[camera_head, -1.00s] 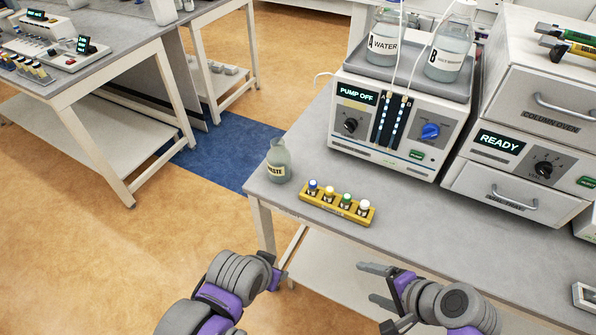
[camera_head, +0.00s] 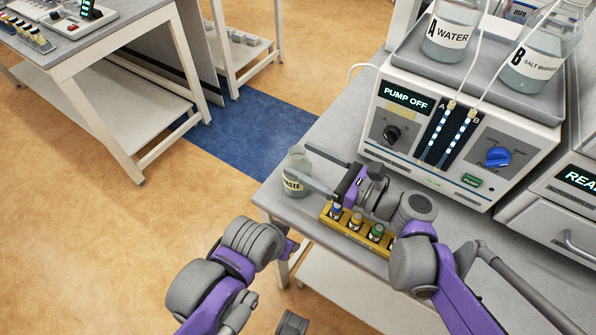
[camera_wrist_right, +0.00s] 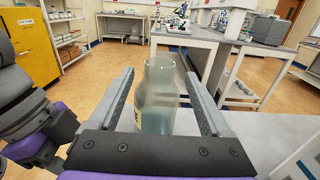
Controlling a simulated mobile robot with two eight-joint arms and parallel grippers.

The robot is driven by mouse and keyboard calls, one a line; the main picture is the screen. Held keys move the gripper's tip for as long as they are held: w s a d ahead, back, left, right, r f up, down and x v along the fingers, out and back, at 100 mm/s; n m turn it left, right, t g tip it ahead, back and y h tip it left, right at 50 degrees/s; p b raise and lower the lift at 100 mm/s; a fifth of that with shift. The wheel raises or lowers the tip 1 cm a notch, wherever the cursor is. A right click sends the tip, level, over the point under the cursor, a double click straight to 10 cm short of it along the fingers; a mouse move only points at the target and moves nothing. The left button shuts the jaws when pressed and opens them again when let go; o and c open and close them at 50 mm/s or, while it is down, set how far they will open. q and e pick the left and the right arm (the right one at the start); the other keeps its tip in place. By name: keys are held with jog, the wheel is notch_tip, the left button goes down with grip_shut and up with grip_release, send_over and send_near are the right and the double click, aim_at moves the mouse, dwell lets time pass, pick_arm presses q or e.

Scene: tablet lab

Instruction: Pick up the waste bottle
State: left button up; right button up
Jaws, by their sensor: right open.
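The waste bottle (camera_head: 298,178), a cloudy greenish bottle with a pale label, stands upright at the near left corner of the bench. My right gripper (camera_head: 299,161) is open, its two fingers reaching left to the bottle, one on the far side and one across its front near the label. In the right wrist view the bottle (camera_wrist_right: 158,100) stands between the two spread fingers (camera_wrist_right: 159,76). Nothing is held. My left gripper (camera_head: 289,246) is low, off the bench's front edge; its jaws cannot be made out.
A yellow rack (camera_head: 347,230) with several capped vials sits just right of the bottle, partly under my right arm. The pump unit (camera_head: 455,135) stands behind, carrying the water bottle (camera_head: 451,35) and the salt buffer bottle (camera_head: 537,58). Bare bench (camera_head: 345,120) lies behind the bottle.

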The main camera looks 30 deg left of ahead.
aim_at(291, 153)
jog(key=a, duration=0.5)
jog(key=shift+w+a+r, duration=0.15)
jog(key=shift+a, duration=0.1)
grip_shut()
